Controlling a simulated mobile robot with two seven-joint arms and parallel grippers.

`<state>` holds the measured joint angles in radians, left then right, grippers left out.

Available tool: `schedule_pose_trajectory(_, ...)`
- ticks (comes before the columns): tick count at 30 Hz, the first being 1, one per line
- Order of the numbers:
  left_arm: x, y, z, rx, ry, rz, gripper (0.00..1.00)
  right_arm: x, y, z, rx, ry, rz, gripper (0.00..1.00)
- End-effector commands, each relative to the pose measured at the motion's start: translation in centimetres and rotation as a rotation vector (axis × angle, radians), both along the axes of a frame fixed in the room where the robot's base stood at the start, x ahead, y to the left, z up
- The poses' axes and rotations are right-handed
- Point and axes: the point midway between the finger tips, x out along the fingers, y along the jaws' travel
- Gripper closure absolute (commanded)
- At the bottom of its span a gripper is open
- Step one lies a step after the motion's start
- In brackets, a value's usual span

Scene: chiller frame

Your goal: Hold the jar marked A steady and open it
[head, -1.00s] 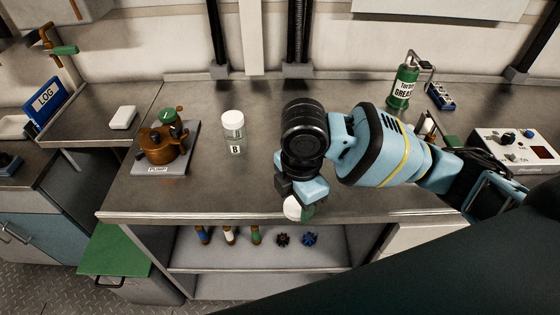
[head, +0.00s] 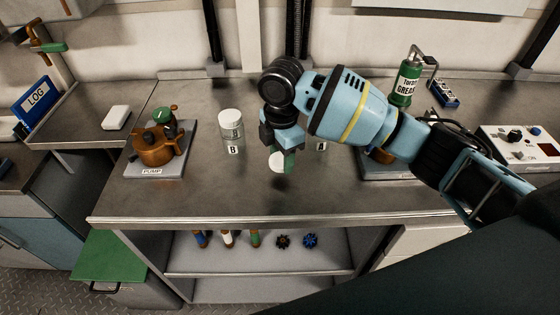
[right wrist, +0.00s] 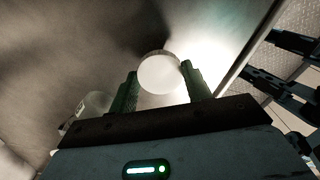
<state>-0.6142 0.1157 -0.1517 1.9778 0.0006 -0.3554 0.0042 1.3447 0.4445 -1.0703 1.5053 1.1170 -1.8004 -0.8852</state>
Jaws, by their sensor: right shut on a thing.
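My right gripper (head: 282,163) is shut on a round white lid (head: 276,162) and holds it above the bench, left of jar A. The right wrist view shows the lid (right wrist: 162,74) between the two green fingers. Jar A (head: 320,146) is mostly hidden behind my right arm; only its label and a little of its side show, and its top cannot be seen. Jar B (head: 231,130), clear with a white lid on, stands upright to the left. A labelled clear jar (right wrist: 88,108) shows at the left of the right wrist view; its letter is unreadable.
A brown pump (head: 156,148) stands on a plate at the left of the bench (head: 225,195). A green grease can (head: 405,85) and a control box (head: 518,145) are at the right. Another brown part is partly hidden behind my arm. The front middle of the bench is clear.

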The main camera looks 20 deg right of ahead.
Motion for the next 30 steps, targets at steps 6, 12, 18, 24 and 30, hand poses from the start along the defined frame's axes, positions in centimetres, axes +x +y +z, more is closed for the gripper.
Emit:
schedule_pose_trajectory(6,-0.1,-0.1,-0.2,-0.001,0.004,0.001,0.23,0.8,-0.1,-0.7,-0.002,0.003,-0.001,0.79)
schedule_pose_trajectory(12,-0.1,-0.1,-0.1,-0.002,0.003,0.001,0.23,0.8,-0.1,-3.4,-0.002,-0.001,-0.001,0.79)
schedule_pose_trajectory(18,-0.1,-0.1,-0.1,-0.002,0.002,0.001,0.23,0.9,-0.1,-3.5,0.0,-0.003,0.0,0.79)
schedule_pose_trajectory(24,-0.1,-0.1,-0.1,-0.002,0.002,0.001,0.23,0.8,-0.1,-3.8,-0.001,-0.002,0.0,0.79)
schedule_pose_trajectory(30,0.0,-0.1,-0.1,-0.002,0.002,0.001,0.23,0.8,-0.1,-3.9,-0.001,-0.002,0.0,0.3)
